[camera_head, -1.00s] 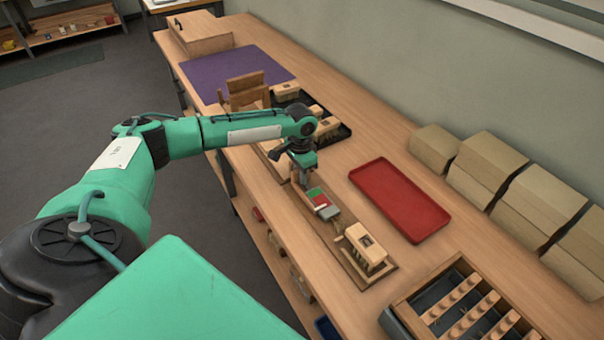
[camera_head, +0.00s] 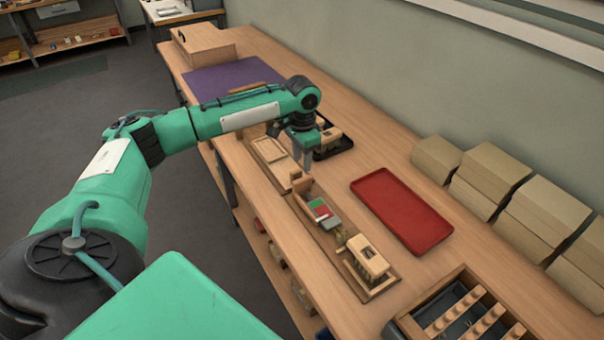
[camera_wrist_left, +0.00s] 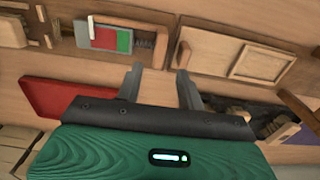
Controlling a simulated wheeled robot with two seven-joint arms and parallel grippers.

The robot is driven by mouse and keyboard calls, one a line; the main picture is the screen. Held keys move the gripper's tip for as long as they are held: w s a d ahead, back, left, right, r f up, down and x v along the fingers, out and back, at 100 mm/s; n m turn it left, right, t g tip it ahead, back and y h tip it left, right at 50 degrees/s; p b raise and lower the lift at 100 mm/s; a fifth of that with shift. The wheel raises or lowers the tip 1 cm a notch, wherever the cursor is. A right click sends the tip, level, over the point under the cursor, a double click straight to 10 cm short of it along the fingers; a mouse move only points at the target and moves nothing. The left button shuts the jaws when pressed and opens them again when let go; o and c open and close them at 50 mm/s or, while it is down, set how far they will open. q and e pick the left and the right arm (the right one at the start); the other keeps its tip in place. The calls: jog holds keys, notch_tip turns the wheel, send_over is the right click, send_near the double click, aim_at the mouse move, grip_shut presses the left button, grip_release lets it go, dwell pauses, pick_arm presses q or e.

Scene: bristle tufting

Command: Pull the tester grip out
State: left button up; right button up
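The tester (camera_head: 321,212), with red, green and grey patches, sits on a long wooden board. My right gripper is not in view.
A red tray (camera_head: 402,214) lies right of the tester. A wooden brush block (camera_head: 367,255) stands at the board's near end. A shallow wooden tray (camera_head: 268,152) and a black tray (camera_head: 344,147) lie around the gripper. Tan boxes (camera_head: 488,170) line the wall.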

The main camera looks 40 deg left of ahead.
pick_arm(q)
notch_tip(320, 180, up, 4)
jog(key=shift+f, duration=0.25)
dwell(0.4)
